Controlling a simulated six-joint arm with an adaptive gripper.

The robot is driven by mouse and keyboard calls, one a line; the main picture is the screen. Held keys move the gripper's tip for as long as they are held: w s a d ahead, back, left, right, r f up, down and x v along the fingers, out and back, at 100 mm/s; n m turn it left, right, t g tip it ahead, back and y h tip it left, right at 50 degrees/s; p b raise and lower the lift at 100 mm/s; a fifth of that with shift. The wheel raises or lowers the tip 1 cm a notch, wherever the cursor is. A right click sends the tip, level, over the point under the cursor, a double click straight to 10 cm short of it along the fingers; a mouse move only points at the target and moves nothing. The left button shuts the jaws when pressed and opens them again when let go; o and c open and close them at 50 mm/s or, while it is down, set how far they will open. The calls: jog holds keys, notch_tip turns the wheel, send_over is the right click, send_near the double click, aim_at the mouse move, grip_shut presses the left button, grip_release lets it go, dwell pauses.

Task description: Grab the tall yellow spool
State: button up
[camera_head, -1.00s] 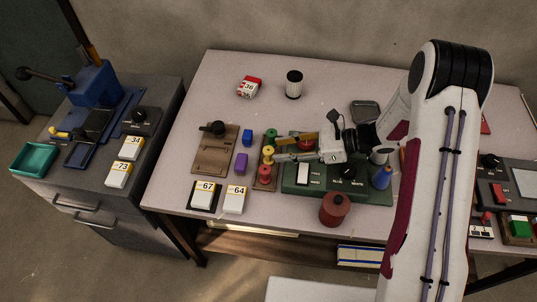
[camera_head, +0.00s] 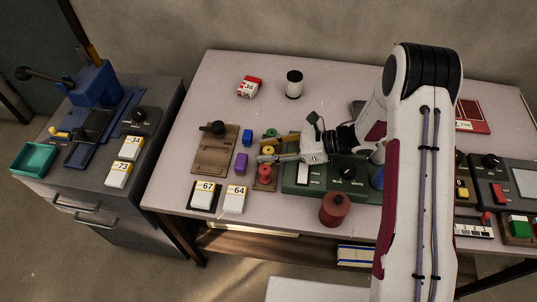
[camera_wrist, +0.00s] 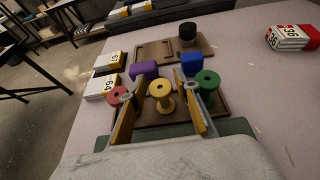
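The yellow spool (camera_head: 268,150) stands upright on a small brown board (camera_wrist: 188,117) at the middle of the table. In the wrist view the yellow spool (camera_wrist: 161,92) is between the two spread fingers of my gripper (camera_wrist: 157,82), with a gap visible on either side. In the head view my gripper (camera_head: 270,148) reaches in from the right at the spools and is open, not closed on anything. A green spool (camera_wrist: 206,82) stands just right of the right finger. A red spool (camera_wrist: 119,96) stands by the left finger.
A purple block (camera_wrist: 145,69) and a blue block (camera_wrist: 192,60) lie just beyond the spools. A brown board with a black knob (camera_head: 213,129) lies further left. A green panel (camera_head: 290,183) is under my gripper.

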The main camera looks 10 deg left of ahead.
aim_at(268, 150)
dwell(0.4)
jog(key=c, duration=0.7)
jog(key=shift+c, duration=0.2)
jog(key=shift+r, duration=0.2)
jog(key=shift+r, duration=4.8)
